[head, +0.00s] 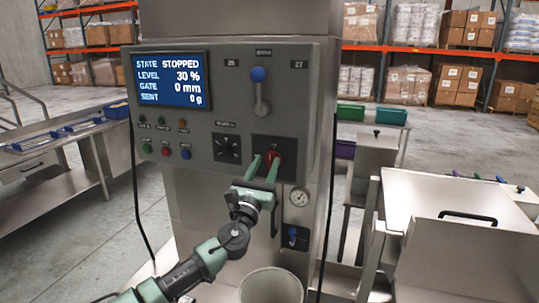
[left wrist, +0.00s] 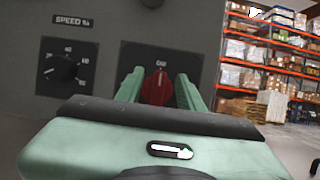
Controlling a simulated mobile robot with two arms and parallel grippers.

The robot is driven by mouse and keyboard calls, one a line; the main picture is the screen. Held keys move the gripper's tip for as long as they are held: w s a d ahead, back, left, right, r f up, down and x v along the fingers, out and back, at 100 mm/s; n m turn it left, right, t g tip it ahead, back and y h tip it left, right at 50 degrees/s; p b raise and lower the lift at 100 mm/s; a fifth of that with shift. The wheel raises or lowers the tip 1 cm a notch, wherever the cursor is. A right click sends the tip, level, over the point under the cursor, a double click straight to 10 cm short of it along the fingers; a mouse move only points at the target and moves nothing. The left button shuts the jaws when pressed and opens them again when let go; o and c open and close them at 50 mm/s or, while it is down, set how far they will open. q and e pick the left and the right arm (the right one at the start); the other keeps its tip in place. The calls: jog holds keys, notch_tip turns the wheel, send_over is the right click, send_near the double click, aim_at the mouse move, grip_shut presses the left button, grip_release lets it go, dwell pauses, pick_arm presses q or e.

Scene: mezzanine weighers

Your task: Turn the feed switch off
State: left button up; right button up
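A red rotary switch (head: 275,159) sits on a dark plate at the lower right of the grey control panel (head: 222,60). It also shows in the left wrist view (left wrist: 156,88), its handle roughly upright below a small label too blurred to read surely. My left gripper (head: 263,166) is at this switch, with one green finger on each side of the red handle. In the left wrist view, the fingers (left wrist: 158,92) look spread, and I cannot tell whether either touches the handle. The panel screen (head: 174,80) reads STATE STOPPED, LEVEL 30 %, GATE 0 mm, SENT 0 g. My right gripper is out of view.
A speed dial (head: 227,148) is left of the switch, and a blue-knobbed lever (head: 259,90) is above it. Several small buttons and lamps are at lower left. A gauge (head: 299,197) and a blue valve handle (head: 292,236) are below. A pale round container (head: 271,287) stands beneath.

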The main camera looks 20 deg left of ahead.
aim_at(270, 157)
pick_arm(q)
jog(key=x, duration=0.3)
jog(key=shift+w+d, duration=0.1)
jog(key=shift+w, duration=0.1)
grip_shut()
jog(key=shift+f, duration=0.1)
